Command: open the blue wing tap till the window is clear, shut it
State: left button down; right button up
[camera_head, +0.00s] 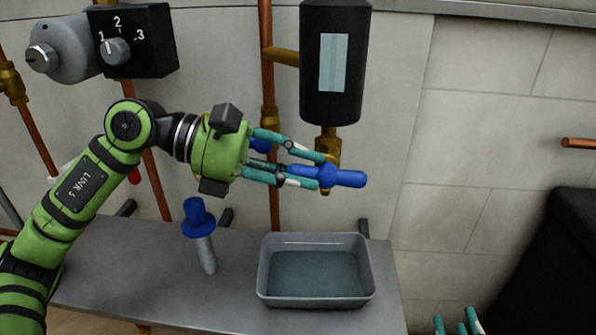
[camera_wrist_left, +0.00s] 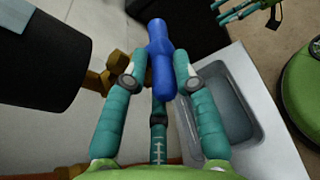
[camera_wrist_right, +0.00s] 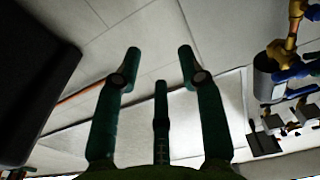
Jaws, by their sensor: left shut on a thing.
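The blue wing tap (camera_head: 348,179) sits on a brass fitting (camera_head: 328,148) under a black cylinder (camera_head: 334,100). The cylinder has a tall window (camera_head: 333,62) that looks pale grey-blue and even. My left gripper (camera_head: 322,171) is shut on the tap, its fingers on both sides of it. In the left wrist view the tap (camera_wrist_left: 160,65) stands between the fingertips. My right gripper (camera_head: 458,322) is at the bottom edge of the head view, away from the tap. In the right wrist view its fingers (camera_wrist_right: 160,65) are spread and empty.
A grey tray (camera_head: 315,299) with dull liquid-like contents stands on the bench below the tap. A blue-topped grey cylinder (camera_head: 205,250) stands left of it. A dial numbered 1 to 3 (camera_head: 116,52) is on the wall, with copper pipes (camera_head: 268,90). A black box (camera_head: 555,260) stands at right.

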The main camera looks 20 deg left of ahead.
pick_arm(q)
jog(key=shift+s+d+f, duration=0.2)
jog(key=shift+f, duration=0.25)
pick_arm(e)
jog(key=shift+s+a+r+t+y, duration=0.15)
jog(key=shift+r+t+y, duration=0.1)
jog(key=shift+r, duration=0.3)
jog(key=shift+a+r+t+y, duration=0.15)
jog(key=shift+r+t+y, duration=0.1)
jog(key=shift+r, duration=0.25)
pick_arm(q)
jog(key=c, duration=1.1)
grip_release()
jog(key=shift+o, duration=0.2)
jog(key=shift+r, duration=0.15)
jog(key=shift+a+r, duration=0.15)
jog(key=shift+a, duration=0.3)
jog(key=v, duration=1.1)
jog(key=shift+r, duration=0.1)
